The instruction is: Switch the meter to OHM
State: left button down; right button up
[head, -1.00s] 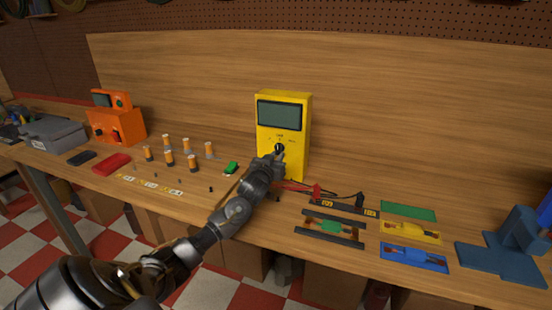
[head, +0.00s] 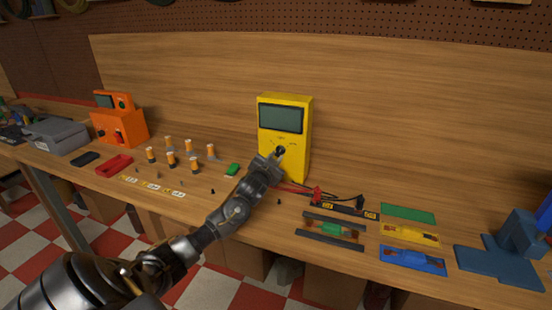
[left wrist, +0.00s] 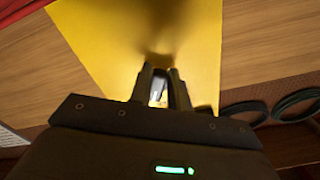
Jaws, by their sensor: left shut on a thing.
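The yellow meter (head: 298,160) stands upright at the back of the bench against the wooden panel, with a dark blank-looking screen (head: 280,118). Small markings and a dark round dial (head: 280,150) sit below the screen. My left gripper (head: 278,156) is at the meter's front, shut on the dial. In the left wrist view, the fingers (left wrist: 162,88) close around a small dark and pale piece in front of the yellow face (left wrist: 110,45). The fingers and wrist hide much of the dial, so its pointing direction cannot be read. My right gripper is not in view.
Red and black probe leads (head: 318,194) lie right of the meter. Green, yellow (head: 410,235) and blue (head: 412,260) plates and a blue stand (head: 510,250) are further right. Orange cylinders (head: 171,160), a red tray (head: 114,165) and an orange device (head: 120,125) are at left.

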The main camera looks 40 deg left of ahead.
pick_arm(q)
jog(key=m, duration=0.3)
jog(key=m+p, duration=0.1)
jog(key=m, duration=0.1)
jog(key=shift+s+a+r, duration=0.15)
jog(key=shift+a+r, duration=0.15)
jog(key=shift+a, duration=0.05)
jog(key=shift+m, duration=0.3)
jog(key=c, duration=1.3)
grip_release()
jog(key=b+v, duration=0.2)
jog(key=v, duration=0.8)
jog(key=shift+s+d, duration=0.15)
jog(key=shift+s, duration=0.2)
